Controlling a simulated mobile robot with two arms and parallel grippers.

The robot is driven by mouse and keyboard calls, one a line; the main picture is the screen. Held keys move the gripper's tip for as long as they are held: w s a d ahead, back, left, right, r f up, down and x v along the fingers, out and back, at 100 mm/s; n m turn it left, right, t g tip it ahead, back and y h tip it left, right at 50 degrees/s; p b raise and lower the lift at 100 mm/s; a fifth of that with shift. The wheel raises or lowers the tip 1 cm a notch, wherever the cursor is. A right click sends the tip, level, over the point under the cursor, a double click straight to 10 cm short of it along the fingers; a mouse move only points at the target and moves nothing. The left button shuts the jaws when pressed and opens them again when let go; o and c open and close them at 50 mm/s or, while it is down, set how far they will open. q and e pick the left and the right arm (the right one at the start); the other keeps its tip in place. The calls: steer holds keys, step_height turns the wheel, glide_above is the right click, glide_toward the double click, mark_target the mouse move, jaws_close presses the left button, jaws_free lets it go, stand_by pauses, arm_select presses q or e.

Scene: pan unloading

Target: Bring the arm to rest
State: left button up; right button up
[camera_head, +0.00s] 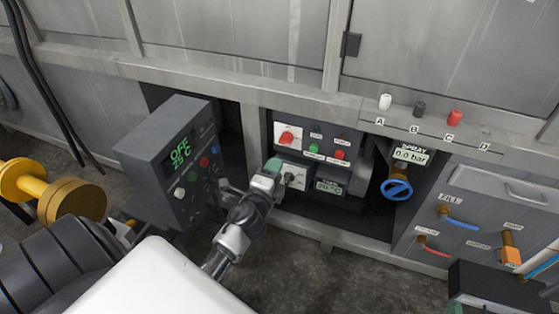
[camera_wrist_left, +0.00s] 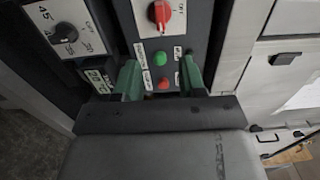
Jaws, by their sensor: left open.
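My left arm comes in from the lower left in the head view. Its left gripper (camera_head: 276,172) is in front of the recessed control panel (camera_head: 325,140). In the left wrist view the two green fingers of the left gripper (camera_wrist_left: 161,80) stand apart with nothing held between them. A green button (camera_wrist_left: 160,57) and a red button (camera_wrist_left: 163,84) show between the fingers, and a red rotary switch (camera_wrist_left: 160,13) sits above them. I cannot tell whether the fingertips touch the panel. A dark block with a green tip at the lower right corner looks like my right gripper (camera_head: 456,304), mostly cut off.
A grey box with a green display (camera_head: 178,152) juts out left of the gripper. White, black and red pegs stand on the ledge (camera_head: 300,97). Open floor (camera_head: 330,270) lies below.

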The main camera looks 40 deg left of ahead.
arm_select(q)
steer(key=shift+s, duration=0.15)
stand_by(0.4)
